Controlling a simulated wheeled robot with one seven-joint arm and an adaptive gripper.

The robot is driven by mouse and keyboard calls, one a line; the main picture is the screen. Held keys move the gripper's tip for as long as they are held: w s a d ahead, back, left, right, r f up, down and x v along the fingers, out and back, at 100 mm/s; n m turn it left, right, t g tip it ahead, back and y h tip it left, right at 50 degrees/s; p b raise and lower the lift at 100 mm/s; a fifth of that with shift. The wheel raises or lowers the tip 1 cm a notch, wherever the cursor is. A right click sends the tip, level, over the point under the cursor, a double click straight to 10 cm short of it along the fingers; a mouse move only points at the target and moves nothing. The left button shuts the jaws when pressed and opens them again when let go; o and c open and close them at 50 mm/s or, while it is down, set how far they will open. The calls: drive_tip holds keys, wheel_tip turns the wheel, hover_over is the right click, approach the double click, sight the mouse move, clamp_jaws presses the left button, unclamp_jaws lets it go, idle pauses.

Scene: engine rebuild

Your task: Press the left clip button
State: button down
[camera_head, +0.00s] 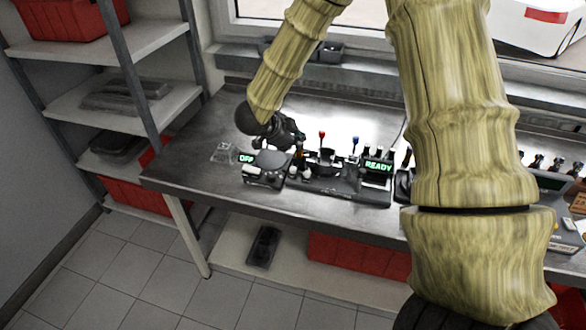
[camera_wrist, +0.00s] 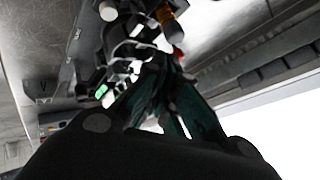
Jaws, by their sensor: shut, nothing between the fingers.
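My gripper (camera_head: 297,138) is over the left part of the workbench in the head view, close behind a dark device with a round top and a green OFF display (camera_head: 246,158). In the wrist view my gripper's dark green fingers (camera_wrist: 160,85) are closed and reach in among black and metal parts of the device (camera_wrist: 125,50). A red-topped lever (camera_head: 322,134) and a blue-topped lever (camera_head: 355,140) stand to the right of the gripper. The left clip button cannot be made out in either view. Whether the fingertips touch anything cannot be told.
The device's right end has a green READY display (camera_head: 378,167). The workbench (camera_head: 195,165) is bare at its left end. Shelves with red bins (camera_head: 68,18) stand at the left. A window sill with small trays (camera_head: 330,50) runs behind the bench. More equipment sits at the right.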

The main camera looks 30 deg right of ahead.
drive_tip(key=b, duration=0.5)
hover_over(295, 170)
wheel_tip(295, 170, down, 6)
drive_tip(key=shift+d+f, duration=0.1)
drive_tip(key=shift+f+b, duration=0.45)
drive_tip(key=shift+f, duration=0.8)
drive_tip(key=shift+f, duration=0.85)
idle(1.0)
drive_tip(key=shift+r, duration=0.15)
idle(0.3)
drive_tip(key=shift+r+p, duration=0.6)
drive_tip(key=shift+r, duration=0.15)
drive_tip(key=shift+r+p, duration=2.05)
drive_tip(key=shift+r, duration=0.45)
